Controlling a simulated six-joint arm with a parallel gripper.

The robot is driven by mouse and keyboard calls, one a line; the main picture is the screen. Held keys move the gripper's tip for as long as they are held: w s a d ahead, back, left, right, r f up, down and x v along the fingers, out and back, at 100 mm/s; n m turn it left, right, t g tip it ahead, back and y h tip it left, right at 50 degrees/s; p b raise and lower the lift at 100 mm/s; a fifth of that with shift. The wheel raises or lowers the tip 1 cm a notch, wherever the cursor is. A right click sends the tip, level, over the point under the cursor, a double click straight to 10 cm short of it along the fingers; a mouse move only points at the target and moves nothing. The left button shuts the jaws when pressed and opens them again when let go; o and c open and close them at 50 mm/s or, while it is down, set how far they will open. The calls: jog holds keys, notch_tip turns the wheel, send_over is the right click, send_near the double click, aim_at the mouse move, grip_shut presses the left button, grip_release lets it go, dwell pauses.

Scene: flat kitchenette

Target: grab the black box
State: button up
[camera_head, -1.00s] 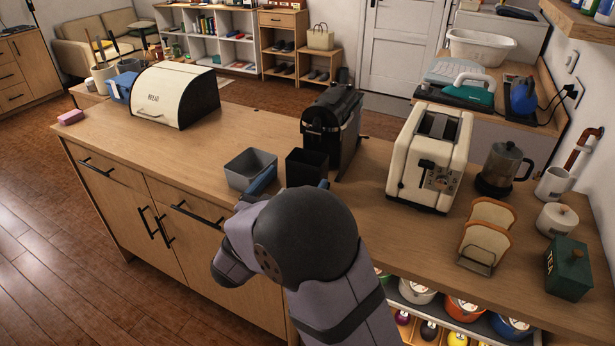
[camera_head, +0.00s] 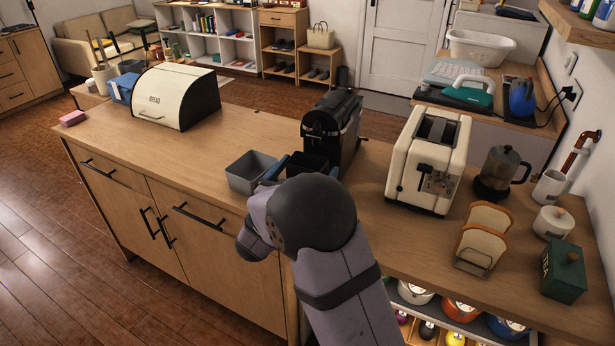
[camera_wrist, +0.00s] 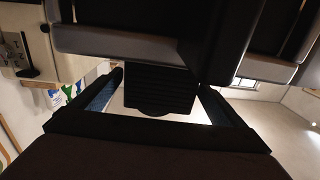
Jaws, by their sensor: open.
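The black box (camera_head: 307,163) is a small open-topped bin on the counter, in front of the black coffee machine and right of a similar grey box (camera_head: 246,173). My gripper (camera_head: 279,168) is low at the counter's front edge. No grip is visible.
The coffee machine (camera_head: 333,130) stands close behind the black box. A cream toaster (camera_head: 428,160) stands to the right, with toast in a rack (camera_head: 474,260) beyond. A bread bin (camera_head: 176,95) is at the left. The counter between bread bin and grey box is clear.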

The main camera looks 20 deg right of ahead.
jog(key=shift+w+d, duration=0.2)
jog(key=shift+w, duration=0.05)
jog(key=shift+c, duration=0.6)
jog(key=c, duration=1)
jog(key=shift+r, duration=0.15)
notch_tip(320, 180, up, 28)
jog(key=shift+f+p, duration=0.1)
jog(key=shift+p, duration=0.7)
